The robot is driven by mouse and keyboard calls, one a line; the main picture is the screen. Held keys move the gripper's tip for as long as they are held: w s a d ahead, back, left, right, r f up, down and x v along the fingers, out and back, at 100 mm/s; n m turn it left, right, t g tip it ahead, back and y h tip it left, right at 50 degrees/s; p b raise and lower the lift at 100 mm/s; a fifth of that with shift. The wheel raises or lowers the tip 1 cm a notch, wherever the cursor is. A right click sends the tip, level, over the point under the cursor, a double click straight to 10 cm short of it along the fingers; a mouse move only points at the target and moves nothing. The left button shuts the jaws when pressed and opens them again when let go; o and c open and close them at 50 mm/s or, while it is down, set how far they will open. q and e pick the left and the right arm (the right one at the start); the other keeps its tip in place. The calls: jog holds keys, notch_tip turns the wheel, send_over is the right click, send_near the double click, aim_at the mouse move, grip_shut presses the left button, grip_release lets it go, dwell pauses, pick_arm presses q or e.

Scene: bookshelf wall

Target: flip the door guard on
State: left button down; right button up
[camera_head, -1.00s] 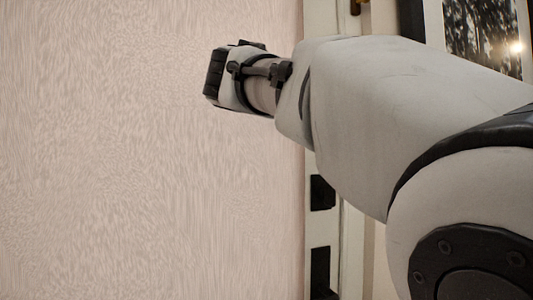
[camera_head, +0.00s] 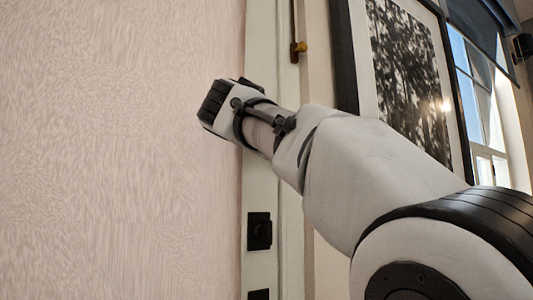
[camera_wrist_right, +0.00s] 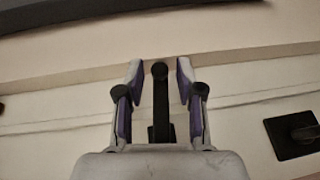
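In the right wrist view a dark upright bar with a round end (camera_wrist_right: 160,105), which looks like the door guard, stands out from the pale door frame. My right gripper (camera_wrist_right: 160,68) is open, with one purple-padded finger on each side of the bar and a visible gap to both. In the head view my right arm comes in from the right, and its wrist end is by the edge of the pale door; the fingers and the bar are hidden there. My left gripper is in neither view.
A black lock plate with a knob (camera_head: 259,231) is on the frame below the wrist; a black plate also shows in the right wrist view (camera_wrist_right: 294,134). A brass-tipped rod (camera_head: 299,47) is above. A framed picture (camera_head: 405,75) and a window (camera_head: 478,95) are at right.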

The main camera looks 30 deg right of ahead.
grip_shut()
jog(key=shift+r+t+h+b, duration=0.25)
jog(key=shift+t+h+b, duration=0.05)
jog(key=shift+h+b, duration=0.3)
jog(key=shift+o, duration=2)
grip_release()
